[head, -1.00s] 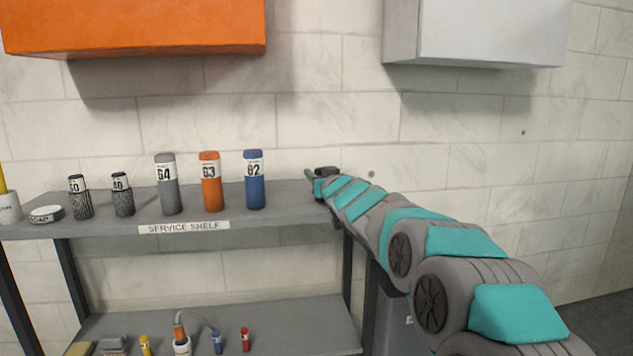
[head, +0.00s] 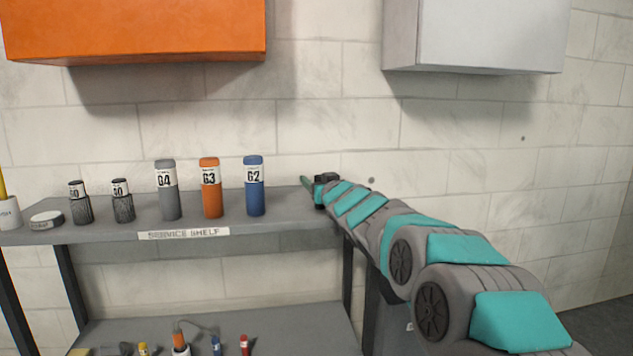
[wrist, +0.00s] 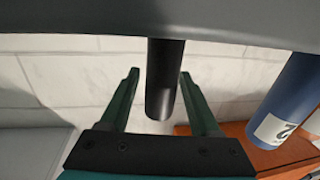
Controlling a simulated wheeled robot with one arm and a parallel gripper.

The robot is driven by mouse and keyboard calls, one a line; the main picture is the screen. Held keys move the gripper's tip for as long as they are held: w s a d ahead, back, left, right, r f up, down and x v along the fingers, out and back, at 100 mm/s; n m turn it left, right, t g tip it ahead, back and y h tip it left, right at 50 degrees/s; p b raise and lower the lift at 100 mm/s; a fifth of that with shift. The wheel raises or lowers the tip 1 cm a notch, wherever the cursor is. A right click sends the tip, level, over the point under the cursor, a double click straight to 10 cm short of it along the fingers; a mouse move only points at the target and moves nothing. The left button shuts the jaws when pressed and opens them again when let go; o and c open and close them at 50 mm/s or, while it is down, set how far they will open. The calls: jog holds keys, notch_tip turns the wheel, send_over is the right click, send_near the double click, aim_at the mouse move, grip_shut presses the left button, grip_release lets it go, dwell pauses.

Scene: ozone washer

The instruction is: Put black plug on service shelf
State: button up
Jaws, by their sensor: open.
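The black plug (wrist: 165,80) is a dark cylinder between the two spread green fingers of my gripper (wrist: 158,85) in the wrist view, with room on both sides. That view is upside down: the plug meets the grey service shelf (wrist: 90,20) at the top and appears to stand upright on it. In the head view, my gripper (head: 307,184) is open at the right end of the service shelf (head: 285,203); I cannot make out the plug there.
A blue bottle (head: 254,190) stands left of my gripper, and shows in the wrist view (wrist: 285,95). Orange (head: 211,190) and grey (head: 168,195) bottles and smaller containers stand farther left. An orange cabinet (head: 140,30) and a white cabinet (head: 480,35) hang above.

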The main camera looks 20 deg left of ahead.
jog(key=b+v, duration=0.1)
jog(key=v, duration=1.1)
jog(key=s+d+f+m+g+h, duration=0.1)
jog(key=d+f+m+h, duration=0.2)
jog(key=d, duration=0.4)
jog(key=d+f+h, duration=0.3)
jog(key=d+f, duration=0.2)
jog(key=d, duration=0.2)
jog(key=s+d+f+m+g+h, duration=0.1)
jog(key=s+d+f+g+h, duration=0.1)
jog(key=s+d+f, duration=0.5)
jog(key=s+d+f+m+g+h, duration=0.2)
jog(key=s+d+f+g+h, duration=0.15)
jog(key=s+d, duration=0.4)
jog(key=s+d+f+g, duration=0.3)
jog(key=s, duration=0.7)
jog(key=s+d+f+m+g, duration=0.1)
jog(key=s+d+f+g, duration=0.2)
jog(key=s, duration=0.7)
jog(key=s+d+f+m+g, duration=0.1)
jog(key=s+d+f+g, duration=0.2)
jog(key=s, duration=0.8)
jog(key=shift+d+f, duration=0.6)
jog(key=shift+f, duration=0.4)
